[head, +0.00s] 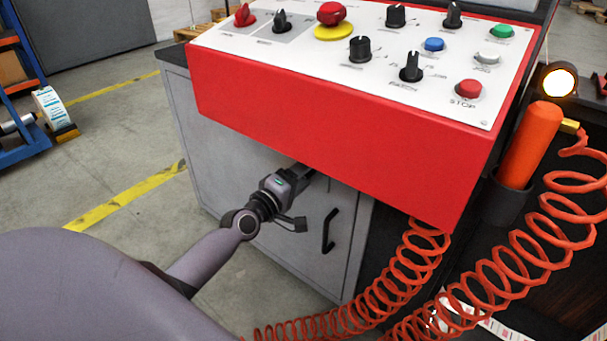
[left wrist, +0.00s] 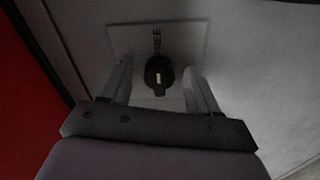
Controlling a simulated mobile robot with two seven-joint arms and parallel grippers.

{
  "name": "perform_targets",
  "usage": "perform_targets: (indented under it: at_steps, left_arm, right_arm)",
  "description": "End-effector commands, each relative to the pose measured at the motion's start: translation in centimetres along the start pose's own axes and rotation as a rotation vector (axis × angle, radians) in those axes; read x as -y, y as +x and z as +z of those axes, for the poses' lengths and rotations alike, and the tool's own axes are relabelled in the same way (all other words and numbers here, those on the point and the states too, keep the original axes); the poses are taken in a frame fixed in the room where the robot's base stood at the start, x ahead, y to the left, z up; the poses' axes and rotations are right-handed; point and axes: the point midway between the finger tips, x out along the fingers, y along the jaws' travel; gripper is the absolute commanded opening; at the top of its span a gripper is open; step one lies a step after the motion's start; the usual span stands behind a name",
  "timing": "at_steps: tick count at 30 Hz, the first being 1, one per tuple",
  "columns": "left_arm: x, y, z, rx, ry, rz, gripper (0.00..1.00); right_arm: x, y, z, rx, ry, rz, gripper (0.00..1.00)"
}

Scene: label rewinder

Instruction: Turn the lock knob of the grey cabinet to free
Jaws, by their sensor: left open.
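The grey cabinet (head: 225,140) stands below the red control panel in the head view. Its black lock knob (left wrist: 159,76) shows in the left wrist view on a pale plate (left wrist: 190,38), with a small white mark on it. Dark lettering that seems to read FREE is above the knob in that view. My left gripper (head: 303,173) is at the cabinet front, its tip partly hidden under the panel. In the left wrist view its open fingers (left wrist: 159,68) are on either side of the knob, with gaps visible. The knob is hidden in the head view.
The red panel (head: 320,140) with several knobs and buttons overhangs my left gripper. A black door handle (head: 330,231) is to its right. An orange coiled hose (head: 420,250) hangs further right. Open floor (head: 110,150) is on the left.

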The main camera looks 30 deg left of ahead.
Motion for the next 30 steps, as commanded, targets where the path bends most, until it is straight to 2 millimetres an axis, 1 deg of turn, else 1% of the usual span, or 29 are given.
perform_targets:
  at_steps: [4, 9, 15, 21, 30]
  left_arm:
    - [-0.1, -1.5, -0.1, 0.0, 0.001, -0.002, 0.61]
    - [-0.1, -3.9, -0.1, 0.0, 0.001, -0.003, 0.61]
    - [0.0, -6.0, 0.0, 0.0, 0.003, -0.002, 0.61]
    - [0.0, -6.8, -0.1, 0.0, 0.001, 0.0, 0.61]
    - [0.0, -6.8, 0.0, 0.0, 0.001, 0.0, 0.61]
  right_arm:
    - [0.2, -0.1, -0.2, 0.01, 0.012, -0.007, 0.43]
    - [0.4, 0.1, 0.3, 0.035, 0.037, -0.018, 0.43]
    - [0.7, 0.3, 0.1, 0.042, 0.059, -0.028, 0.43]
    - [0.7, 0.6, 0.2, 0.048, 0.068, -0.03, 0.43]
    - [0.8, 0.7, 0.0, 0.042, 0.069, -0.03, 0.43]
